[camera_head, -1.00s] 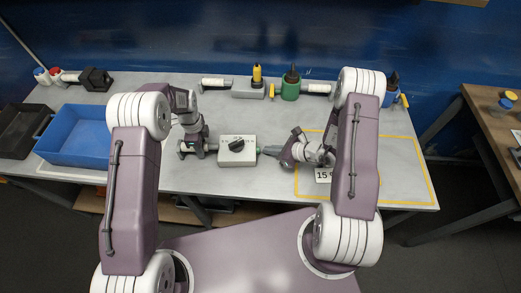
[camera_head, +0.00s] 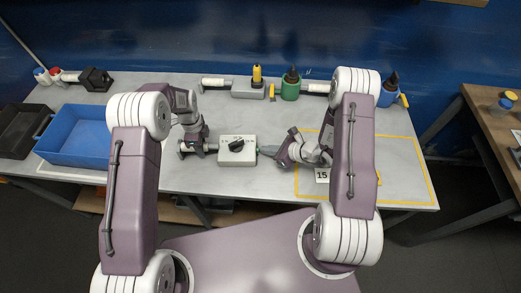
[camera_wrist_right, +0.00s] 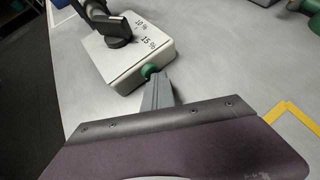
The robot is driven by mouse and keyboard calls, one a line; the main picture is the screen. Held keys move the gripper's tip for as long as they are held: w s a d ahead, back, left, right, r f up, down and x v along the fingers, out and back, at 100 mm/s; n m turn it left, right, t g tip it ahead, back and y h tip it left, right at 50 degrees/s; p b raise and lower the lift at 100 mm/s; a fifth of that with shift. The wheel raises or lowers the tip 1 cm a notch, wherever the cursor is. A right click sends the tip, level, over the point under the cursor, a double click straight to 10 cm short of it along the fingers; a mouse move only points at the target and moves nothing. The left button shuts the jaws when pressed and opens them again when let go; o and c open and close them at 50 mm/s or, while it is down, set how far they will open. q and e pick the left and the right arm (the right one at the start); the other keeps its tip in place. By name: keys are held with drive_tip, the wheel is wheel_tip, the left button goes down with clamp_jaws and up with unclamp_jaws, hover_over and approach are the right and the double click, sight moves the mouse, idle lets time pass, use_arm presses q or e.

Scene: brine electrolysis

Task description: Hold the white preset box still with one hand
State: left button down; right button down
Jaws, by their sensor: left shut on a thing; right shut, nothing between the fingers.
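The white preset box (camera_head: 228,157) stands on the grey table in the head view, with a black dial (camera_head: 237,146) on top. It also shows in the right wrist view (camera_wrist_right: 120,62), with "10 %" and "15 %" printed beside the dial. A green knob (camera_wrist_right: 149,71) sticks out of its near side there. My left gripper (camera_head: 212,147) is at the box's left side, shut on the box; its fingertips are hard to make out. My right gripper (camera_head: 268,151) is shut and empty on the box's right. Its tips (camera_wrist_right: 157,92) are right at the green knob, seemingly touching it.
A blue bin (camera_head: 75,157) is on the left. A green holder (camera_head: 290,90) and a grey block (camera_head: 245,94) stand at the back edge.

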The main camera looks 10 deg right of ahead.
drive_tip(key=shift+s+d, duration=0.25)
drive_tip(key=shift+d, duration=0.75)
drive_tip(key=shift+s+d, duration=0.2)
drive_tip(key=shift+d, duration=0.8)
drive_tip(key=shift+s+d, duration=0.25)
drive_tip(key=shift+d, duration=0.7)
drive_tip(key=shift+s+d, duration=0.2)
drive_tip(key=shift+d, duration=0.8)
use_arm(q)
drive_tip(key=c, duration=1)
unclamp_jaws()
drive_tip(key=shift+r, duration=0.1)
